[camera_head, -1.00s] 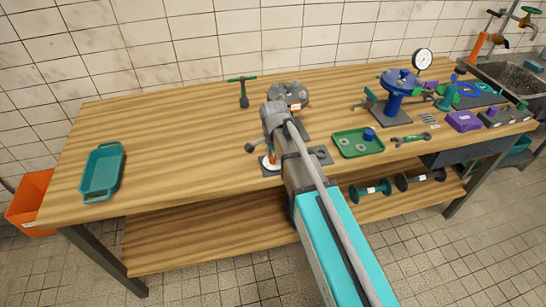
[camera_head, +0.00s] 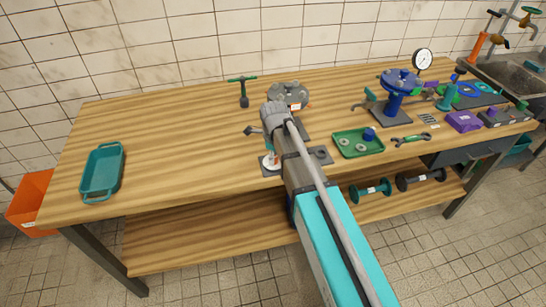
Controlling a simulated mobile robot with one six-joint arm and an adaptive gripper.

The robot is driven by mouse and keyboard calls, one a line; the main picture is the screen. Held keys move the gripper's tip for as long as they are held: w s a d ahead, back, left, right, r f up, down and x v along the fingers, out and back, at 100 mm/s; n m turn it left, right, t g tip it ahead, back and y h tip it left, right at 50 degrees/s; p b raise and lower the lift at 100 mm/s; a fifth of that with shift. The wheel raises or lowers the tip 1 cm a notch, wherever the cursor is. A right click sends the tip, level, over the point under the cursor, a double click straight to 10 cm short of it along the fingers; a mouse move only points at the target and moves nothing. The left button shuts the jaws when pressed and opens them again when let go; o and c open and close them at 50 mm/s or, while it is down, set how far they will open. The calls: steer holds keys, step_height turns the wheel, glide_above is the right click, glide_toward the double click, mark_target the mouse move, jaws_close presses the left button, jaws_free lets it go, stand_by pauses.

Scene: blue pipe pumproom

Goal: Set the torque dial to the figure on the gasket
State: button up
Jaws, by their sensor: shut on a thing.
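The torque dial (camera_head: 265,161), a small disc with white and orange on it, sits on a dark plate near the bench's front edge, left of my arm. My gripper (camera_head: 270,150) points down at it and appears shut on its middle; my wrist and arm hide much of the jaws and the dial. The dial's figures are too small to read. Grey ring shapes (camera_head: 347,141), perhaps gaskets, lie in the green tray to the right. I cannot tell which gasket bears the figure.
A grey flange (camera_head: 289,93) with an orange-and-white tag stands just behind my wrist. A green T-handle tool (camera_head: 243,90) is behind left. A blue pump (camera_head: 399,92) and a wrench (camera_head: 411,138) are to the right. A teal tray (camera_head: 102,172) lies left; the bench between is clear.

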steer(key=shift+m, duration=1.1)
steer(key=o, duration=1.2)
steer(key=shift+c, duration=0.2)
steer(key=shift+r, duration=0.1)
